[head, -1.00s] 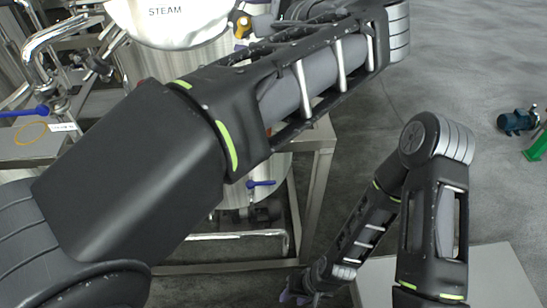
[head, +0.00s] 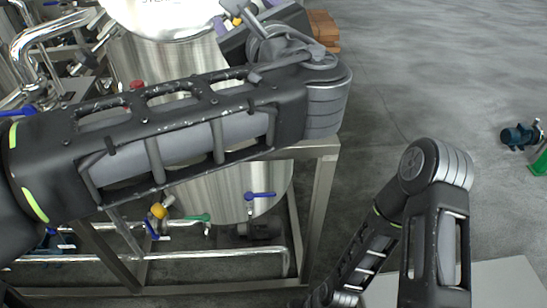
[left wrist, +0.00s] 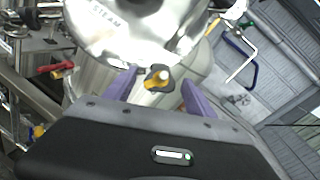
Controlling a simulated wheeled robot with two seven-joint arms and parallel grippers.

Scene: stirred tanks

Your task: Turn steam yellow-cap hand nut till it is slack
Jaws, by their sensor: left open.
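The steam tank's steel lid (left wrist: 130,30) carries the word STEAM in the left wrist view. Its shiny rim also shows at the top of the head view (head: 165,28), with the lettering cut off. The yellow-cap hand nut (left wrist: 157,80) is at the lid's near edge, and a small yellow part of it shows in the head view (head: 237,20). My left gripper (left wrist: 160,92) is open, with one purple finger on each side of the nut. Gaps show on both sides, so it is not gripped. My right arm hangs low at the right, its fingers out of frame.
A steel stand leg (head: 322,200) and lower pipes (head: 190,257) with a blue-handled valve (head: 260,195) are below the tank. A red-handled part (left wrist: 62,68) is left of the gripper. A blue pump (head: 520,136) stands far right.

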